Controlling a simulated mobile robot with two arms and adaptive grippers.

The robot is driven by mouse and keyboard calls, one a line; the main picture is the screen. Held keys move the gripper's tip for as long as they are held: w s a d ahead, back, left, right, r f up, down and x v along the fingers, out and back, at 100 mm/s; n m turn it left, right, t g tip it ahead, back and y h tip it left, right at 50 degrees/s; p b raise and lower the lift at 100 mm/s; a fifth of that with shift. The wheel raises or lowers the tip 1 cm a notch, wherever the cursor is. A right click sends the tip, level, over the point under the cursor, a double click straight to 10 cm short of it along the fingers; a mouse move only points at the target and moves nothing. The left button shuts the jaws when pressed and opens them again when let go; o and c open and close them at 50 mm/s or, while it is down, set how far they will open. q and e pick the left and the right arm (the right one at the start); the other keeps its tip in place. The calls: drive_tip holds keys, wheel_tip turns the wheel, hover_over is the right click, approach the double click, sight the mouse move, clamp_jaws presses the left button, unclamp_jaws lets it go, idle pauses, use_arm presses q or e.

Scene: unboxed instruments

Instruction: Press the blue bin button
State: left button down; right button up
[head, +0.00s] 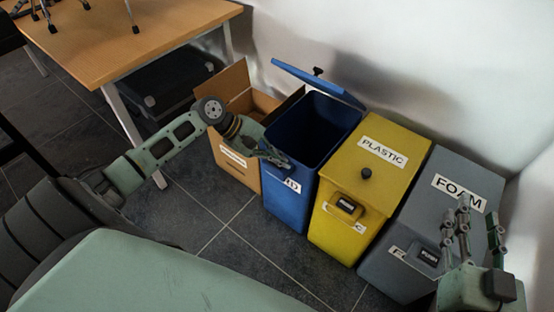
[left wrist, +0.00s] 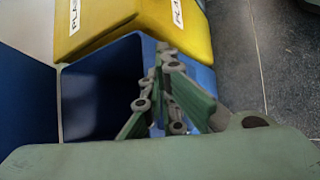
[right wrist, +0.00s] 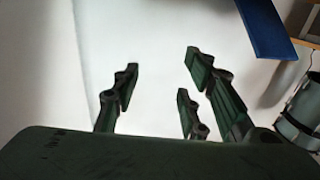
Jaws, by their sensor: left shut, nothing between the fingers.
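The blue bin (head: 290,210) stands between a cardboard box and a yellow bin, and its blue lid (head: 318,82) is raised, showing the dark inside. My left gripper (head: 277,158) is at the bin's upper front, by its partly covered white label (head: 292,186). The blue bin's button is hidden behind that gripper. In the left wrist view the closed fingers (left wrist: 168,95) are over the bin's front edge, with the open inside (left wrist: 100,90) beside them. Whether they touch the bin is unclear. My right gripper (head: 463,218) is open and empty in front of the grey bin. Its spread fingers also show in the right wrist view (right wrist: 165,85).
The yellow PLASTIC bin (head: 385,185) and the grey FOAM bin (head: 425,205) stand to the right, lids closed, each with a front button. The cardboard box (head: 236,170) is left of the blue bin. A wooden table (head: 130,40) is at the back left. Tiled floor (head: 215,225) lies clear in front.

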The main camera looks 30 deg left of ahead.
use_arm(q)
drive_tip(key=shift+r+p, duration=0.1)
drive_tip(key=shift+p, duration=0.2)
drive_tip(key=shift+r+p, duration=0.3)
drive_tip(key=shift+p, duration=0.15)
drive_tip(key=shift+r+p, duration=0.2)
drive_tip(key=shift+p, duration=0.1)
drive_tip(key=shift+r, duration=0.15)
drive_tip(key=shift+p, duration=0.35)
use_arm(e)
drive_tip(key=s+d+f+g+h, duration=0.1)
drive_tip(key=s+f+g, duration=0.1)
drive_tip(key=f, duration=0.4)
drive_tip(key=s+d+f+g+h, duration=0.1)
drive_tip(key=s+d+f+g, duration=0.1)
drive_tip(key=f+g, duration=0.3)
drive_tip(key=shift+s+f, duration=0.4)
drive_tip(key=shift+s, duration=0.45)
drive_tip(key=shift+d, duration=0.1)
